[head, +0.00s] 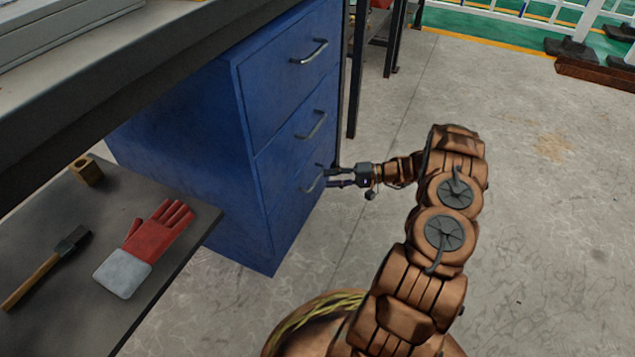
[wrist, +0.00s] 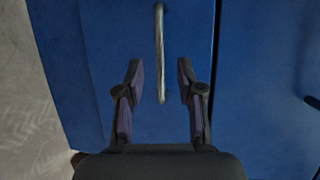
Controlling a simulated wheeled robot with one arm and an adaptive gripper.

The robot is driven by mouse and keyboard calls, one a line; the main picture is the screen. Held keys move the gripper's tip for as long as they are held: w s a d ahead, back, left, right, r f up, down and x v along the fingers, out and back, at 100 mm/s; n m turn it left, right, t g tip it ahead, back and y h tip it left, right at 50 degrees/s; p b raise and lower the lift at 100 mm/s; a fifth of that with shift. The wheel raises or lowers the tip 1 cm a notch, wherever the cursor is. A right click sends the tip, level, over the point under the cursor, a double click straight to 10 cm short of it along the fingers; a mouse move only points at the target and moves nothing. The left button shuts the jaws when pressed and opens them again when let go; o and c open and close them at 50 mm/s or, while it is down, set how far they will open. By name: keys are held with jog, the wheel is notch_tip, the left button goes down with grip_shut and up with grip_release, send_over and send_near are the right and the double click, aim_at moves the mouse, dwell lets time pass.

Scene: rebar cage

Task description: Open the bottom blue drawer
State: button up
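The blue drawer cabinet (head: 185,140) stands under the workbench with three drawers on its front. The bottom blue drawer (head: 290,216) is shut, and its curved metal handle (head: 311,185) is at my gripper. My gripper (head: 325,176) reaches the cabinet front from the right with its fingers apart. In the wrist view my gripper (wrist: 160,82) is open. The handle (wrist: 160,50) runs lengthwise in the picture, and its lower end lies between the two fingertips. Neither finger visibly touches it.
The middle handle (head: 312,125) and top handle (head: 310,52) are above. A low table (head: 190,240) at left holds a red and grey glove (head: 155,238), a hammer (head: 45,268) and a small wooden block (head: 86,171). The floor (head: 540,210) at right is clear. A dark table leg (head: 357,80) stands behind the cabinet.

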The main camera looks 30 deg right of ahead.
aim_at(317, 179)
jog(key=shift+b+x, duration=0.8)
jog(key=shift+x, duration=1.7)
grip_shut()
jog(key=shift+f, duration=0.1)
